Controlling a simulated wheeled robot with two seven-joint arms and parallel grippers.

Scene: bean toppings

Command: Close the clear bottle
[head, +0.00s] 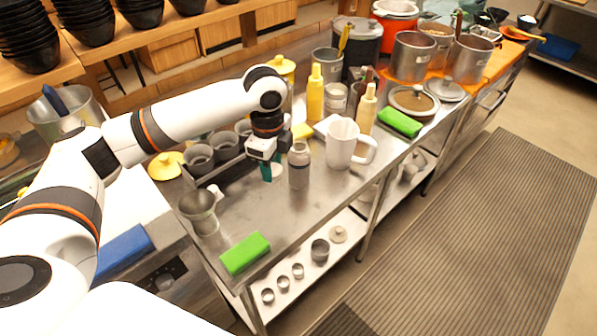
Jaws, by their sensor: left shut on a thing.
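The clear bottle (298,168), greyish with a darker band around its middle, stands upright on the steel table (290,212). Its top looks grey; I cannot tell whether a cap is on it. My left gripper (269,176) points down just left of the bottle, seemingly apart from it. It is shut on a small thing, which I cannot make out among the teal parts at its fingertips. My right gripper is not in view.
A white pitcher (342,146) stands right of the bottle, with yellow bottles (315,92) behind. Grey cups (199,158) sit in a tray at left. A steel cup (201,211) and green sponge (245,252) are nearer. Bare steel lies in front of the bottle.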

